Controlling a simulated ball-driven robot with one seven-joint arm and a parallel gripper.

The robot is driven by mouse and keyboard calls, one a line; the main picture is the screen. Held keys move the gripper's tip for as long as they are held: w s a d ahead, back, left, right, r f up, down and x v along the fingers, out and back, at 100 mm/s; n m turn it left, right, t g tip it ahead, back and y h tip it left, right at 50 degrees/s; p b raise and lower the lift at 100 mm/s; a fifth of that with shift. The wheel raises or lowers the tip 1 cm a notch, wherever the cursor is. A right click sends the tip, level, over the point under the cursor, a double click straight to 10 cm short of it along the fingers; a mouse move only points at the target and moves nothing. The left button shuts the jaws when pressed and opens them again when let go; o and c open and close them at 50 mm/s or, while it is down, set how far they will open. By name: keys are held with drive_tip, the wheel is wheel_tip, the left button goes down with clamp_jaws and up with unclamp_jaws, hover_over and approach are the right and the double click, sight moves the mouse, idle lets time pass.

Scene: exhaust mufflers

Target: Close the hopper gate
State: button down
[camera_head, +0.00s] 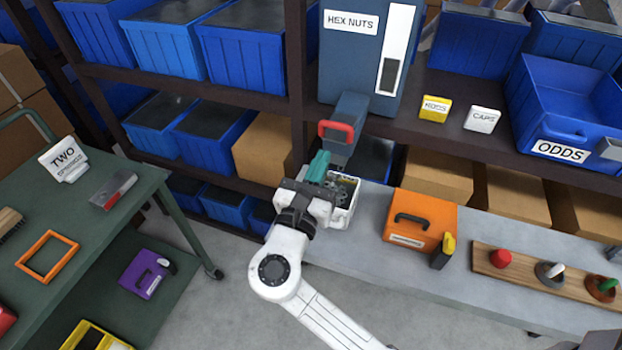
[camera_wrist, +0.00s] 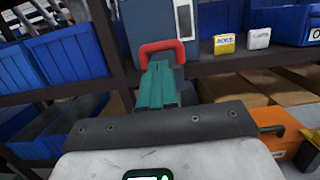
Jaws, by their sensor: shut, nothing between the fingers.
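The blue-grey hopper (camera_head: 362,60) marked HEX NUTS stands on the shelf, with its spout (camera_head: 348,112) reaching out and down. The gate's red handle (camera_head: 336,131) is at the front of the spout. In the wrist view the red handle (camera_wrist: 161,50) arches just beyond my fingertips. My gripper (camera_head: 318,165) has teal fingers, shut and empty, just below and left of the handle. Its fingers also show in the wrist view (camera_wrist: 161,85). I cannot tell whether they touch the handle. The gate plate itself is not clearly visible.
A pale bin (camera_head: 345,205) with small parts stands on the grey bench under the spout, partly behind my gripper. An orange case (camera_head: 420,222) and a wooden board with knobs (camera_head: 530,275) sit to the right. A green cart (camera_head: 95,225) stands left.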

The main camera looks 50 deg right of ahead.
sight(335, 131)
drive_tip(key=p+x, duration=0.1)
drive_tip(key=x, duration=0.3)
drive_tip(key=shift+d+r, duration=0.1)
drive_tip(key=shift+d, duration=0.1)
drive_tip(key=shift+w+d, duration=0.25)
drive_tip(key=shift+d, duration=0.45)
drive_tip(key=shift+p+x, duration=0.35)
drive_tip(key=shift+x, duration=1)
drive_tip(key=shift+d, duration=0.1)
